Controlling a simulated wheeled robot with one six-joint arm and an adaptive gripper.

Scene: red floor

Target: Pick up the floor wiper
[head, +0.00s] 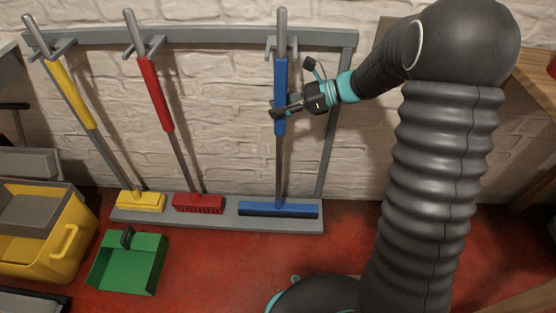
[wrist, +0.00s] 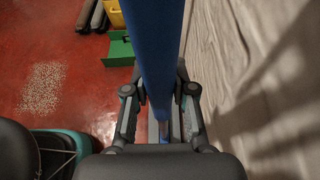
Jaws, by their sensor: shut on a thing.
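The floor wiper with the blue grip and wide blue head (head: 279,208) stands upright at the right of the rack in the head view. Its head is on the grey base ledge and its handle top is at the rack's hook. My gripper (head: 281,109) is shut around the blue grip at about mid height. In the wrist view the blue handle (wrist: 155,45) runs down between the two fingers of my gripper (wrist: 160,112). The fingertips are partly hidden by the handle.
A green dustpan (head: 128,265) and a yellow bucket (head: 70,245) stand on the red floor. A white brick wall is close behind.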

